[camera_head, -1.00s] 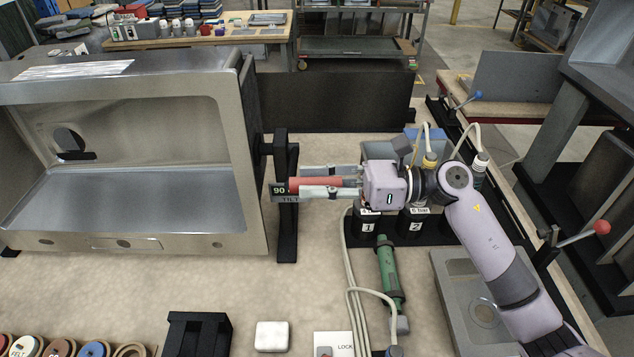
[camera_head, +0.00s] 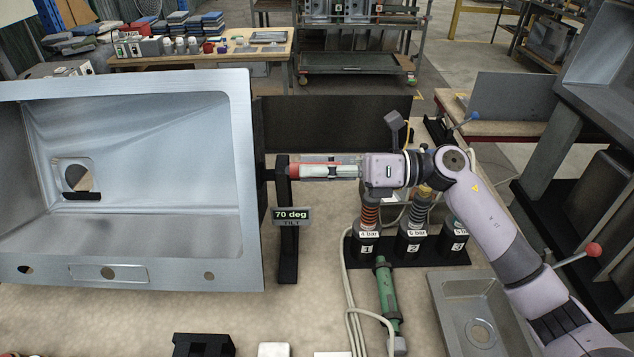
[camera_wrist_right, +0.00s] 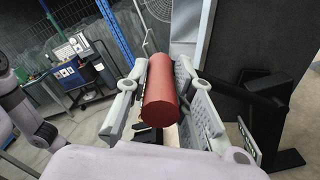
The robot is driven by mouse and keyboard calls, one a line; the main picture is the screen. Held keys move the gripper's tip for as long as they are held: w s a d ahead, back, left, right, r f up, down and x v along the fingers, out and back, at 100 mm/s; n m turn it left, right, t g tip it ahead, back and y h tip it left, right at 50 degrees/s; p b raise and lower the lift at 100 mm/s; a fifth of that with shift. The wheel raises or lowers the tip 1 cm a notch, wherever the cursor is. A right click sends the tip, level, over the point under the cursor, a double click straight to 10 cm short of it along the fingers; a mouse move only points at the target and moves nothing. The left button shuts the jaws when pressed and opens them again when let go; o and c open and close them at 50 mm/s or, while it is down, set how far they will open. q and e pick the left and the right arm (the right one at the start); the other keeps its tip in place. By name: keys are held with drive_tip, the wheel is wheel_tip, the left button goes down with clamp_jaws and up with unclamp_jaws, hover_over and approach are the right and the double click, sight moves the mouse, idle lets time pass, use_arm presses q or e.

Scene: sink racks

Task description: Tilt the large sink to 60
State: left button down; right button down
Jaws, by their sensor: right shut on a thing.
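The large sink (camera_head: 130,180) is a steel basin tilted in its stand on the left of the head view, its open side facing me. The tilt display (camera_head: 290,215) on the black stand post (camera_head: 287,250) reads 70 deg. A red handle (camera_head: 312,170) sticks out to the right from the post; it also shows in the right wrist view (camera_wrist_right: 160,95). My right gripper (camera_head: 325,170) is shut on the red handle, a finger on each side of it. My left gripper is not in view.
Several numbered holders (camera_head: 412,248) with tools stand right of the post. A green tool (camera_head: 388,295) lies below them, with grey hoses (camera_head: 350,290) alongside. A small sink (camera_head: 480,315) lies at the lower right, beside a red-knobbed lever (camera_head: 592,250).

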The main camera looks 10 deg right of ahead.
drive_tip(key=shift+w+d+r+m+p, duration=0.25)
drive_tip(key=shift+w+r+m+p, duration=0.1)
drive_tip(key=shift+w+r+m, duration=0.6)
drive_tip(key=shift+r, duration=0.15)
drive_tip(key=c, duration=1.4)
unclamp_jaws()
drive_tip(key=shift+o, duration=0.2)
drive_tip(key=shift+w, duration=0.1)
drive_tip(key=shift+f, duration=0.2)
drive_tip(key=s+d, duration=0.2)
drive_tip(key=d, duration=0.9)
drive_tip(key=shift+s+d, duration=0.15)
drive_tip(key=shift+d, duration=0.25)
